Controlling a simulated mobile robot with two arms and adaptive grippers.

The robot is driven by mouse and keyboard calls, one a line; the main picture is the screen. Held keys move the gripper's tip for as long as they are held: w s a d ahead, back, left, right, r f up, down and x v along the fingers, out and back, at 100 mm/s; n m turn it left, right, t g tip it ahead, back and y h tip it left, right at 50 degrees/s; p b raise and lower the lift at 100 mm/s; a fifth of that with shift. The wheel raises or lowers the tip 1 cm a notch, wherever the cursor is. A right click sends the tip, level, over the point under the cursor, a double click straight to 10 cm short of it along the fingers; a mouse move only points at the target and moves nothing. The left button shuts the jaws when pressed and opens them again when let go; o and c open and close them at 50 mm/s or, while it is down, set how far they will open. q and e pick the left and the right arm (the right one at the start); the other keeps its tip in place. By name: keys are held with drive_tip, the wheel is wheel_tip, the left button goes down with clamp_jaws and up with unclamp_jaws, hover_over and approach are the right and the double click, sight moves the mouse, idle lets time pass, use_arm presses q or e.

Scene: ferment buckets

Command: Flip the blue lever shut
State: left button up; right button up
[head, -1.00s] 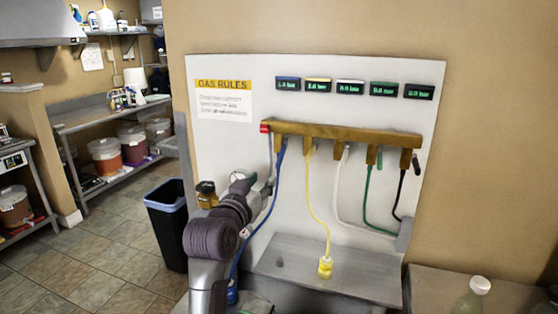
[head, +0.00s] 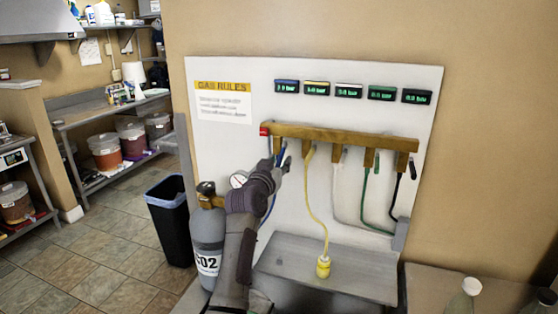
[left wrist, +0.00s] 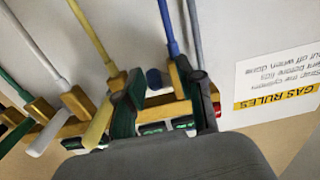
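The blue lever (left wrist: 153,79) shows as a blue rounded end beside the blue hose (left wrist: 169,28) at the brass manifold (head: 345,137). My left gripper (head: 281,160) is at the manifold's left end, in front of the blue valve, and partly hides it in the head view. In the left wrist view, its two dark fingers (left wrist: 163,100) are spread apart, with the blue lever and part of the brass valve between them. I cannot tell whether a finger touches the lever. My right gripper is in neither view.
A yellow lever (left wrist: 98,127) and yellow hose (head: 313,200) are just beside the blue valve. White and green hoses hang further right. A grey shelf (head: 330,267) juts out below the panel.

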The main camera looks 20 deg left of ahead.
use_arm(q)
drive_tip(key=shift+w, duration=0.1)
clamp_jaws()
idle(0.3)
drive_tip(key=shift+r, duration=0.1)
